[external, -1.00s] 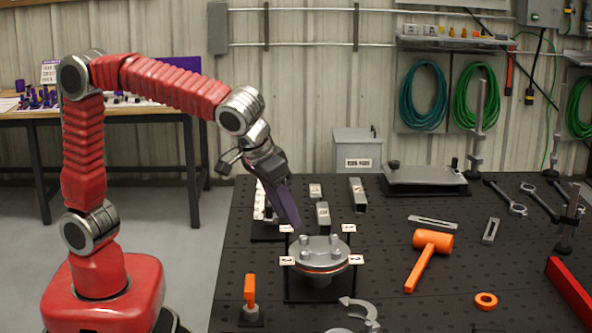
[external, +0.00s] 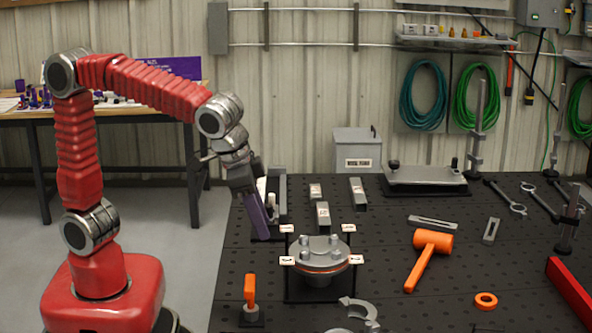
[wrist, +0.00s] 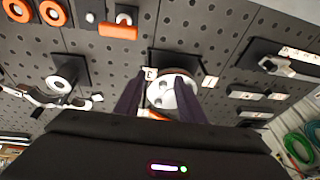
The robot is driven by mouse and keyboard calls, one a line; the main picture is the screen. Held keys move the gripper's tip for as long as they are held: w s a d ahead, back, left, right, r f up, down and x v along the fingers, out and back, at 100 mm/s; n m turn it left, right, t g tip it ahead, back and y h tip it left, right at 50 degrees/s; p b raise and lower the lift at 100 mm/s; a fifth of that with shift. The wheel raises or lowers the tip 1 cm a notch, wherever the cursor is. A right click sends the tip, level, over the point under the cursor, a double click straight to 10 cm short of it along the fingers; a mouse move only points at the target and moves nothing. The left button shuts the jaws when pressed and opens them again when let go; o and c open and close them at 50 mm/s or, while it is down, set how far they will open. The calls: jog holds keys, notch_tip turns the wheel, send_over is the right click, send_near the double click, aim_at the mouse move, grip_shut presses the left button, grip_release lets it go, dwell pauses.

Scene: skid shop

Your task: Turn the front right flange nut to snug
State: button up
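The round grey flange (external: 319,245) sits on a dark square stand near the front middle of the bench, with several upright bolts and nuts on top. The front right nut (external: 336,253) stands beside the front right label tag (external: 356,259). My gripper (external: 265,236), with dark purple fingers, hangs just left of the flange, apart from it. In the wrist view my gripper's fingers (wrist: 165,80) are spread with nothing held, and the flange (wrist: 180,95) shows between and beyond them, partly covered. I cannot tell the nut's tightness.
An orange upright piece (external: 249,290) stands front left of the flange. An orange mallet (external: 428,258) lies to the right, with an orange ring (external: 486,301) nearer the front. Grey blocks (external: 358,194) stand behind. A grey hook-shaped piece (external: 360,309) lies in front.

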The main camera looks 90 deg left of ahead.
jog(key=s+a+f+t+h, duration=0.1)
jog(key=s+a+f+t, duration=0.1)
jog(key=s+a, duration=1.1)
jog(key=shift+s+a+f, duration=0.25)
jog(key=shift+s+f, duration=0.2)
jog(key=shift+s, duration=1.6)
dwell(0.5)
